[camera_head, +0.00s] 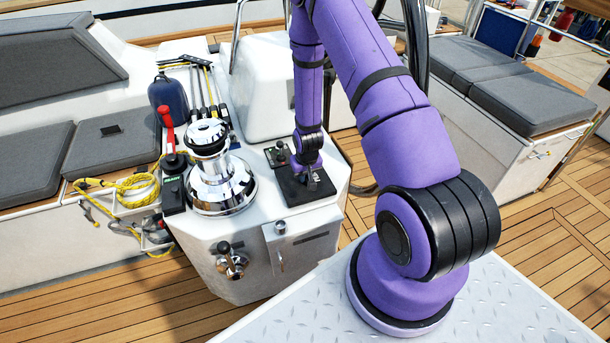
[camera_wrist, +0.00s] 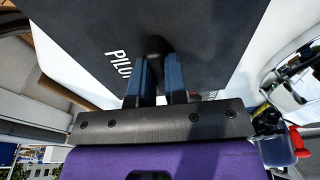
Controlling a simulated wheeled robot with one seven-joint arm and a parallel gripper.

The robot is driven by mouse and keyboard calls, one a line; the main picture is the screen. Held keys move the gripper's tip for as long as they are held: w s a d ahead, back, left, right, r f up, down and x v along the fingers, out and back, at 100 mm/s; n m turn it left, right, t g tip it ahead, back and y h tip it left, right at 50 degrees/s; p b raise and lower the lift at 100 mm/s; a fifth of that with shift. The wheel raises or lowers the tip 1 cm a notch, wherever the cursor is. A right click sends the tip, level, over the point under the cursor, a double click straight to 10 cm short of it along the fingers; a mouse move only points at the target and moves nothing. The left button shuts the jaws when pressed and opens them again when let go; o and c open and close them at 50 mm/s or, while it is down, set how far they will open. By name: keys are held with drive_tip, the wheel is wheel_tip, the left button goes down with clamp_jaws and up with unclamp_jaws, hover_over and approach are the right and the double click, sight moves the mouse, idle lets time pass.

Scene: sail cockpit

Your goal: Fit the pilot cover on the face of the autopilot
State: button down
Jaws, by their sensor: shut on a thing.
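The pilot cover (camera_head: 293,194) is a flat dark square with white lettering. It lies at or just above the top of the white console, and I cannot tell if it is seated. My gripper (camera_head: 311,181) is above it, pointing down. In the wrist view the cover (camera_wrist: 220,40) fills the upper middle, with "PILO" readable left of my fingers. My gripper (camera_wrist: 160,88) is shut on the cover's black central grip (camera_wrist: 155,47). The face of the autopilot is not visible; the cover likely hides it.
A small dark control panel (camera_head: 277,154) sits just behind the cover. Yellow rope (camera_head: 130,188) hangs at the left. The console front edge is close to the cover.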

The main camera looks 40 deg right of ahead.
drive_tip(key=shift+f, duration=0.15)
idle(0.4)
drive_tip(key=c, duration=0.6)
unclamp_jaws()
drive_tip(key=shift+r, duration=3.5)
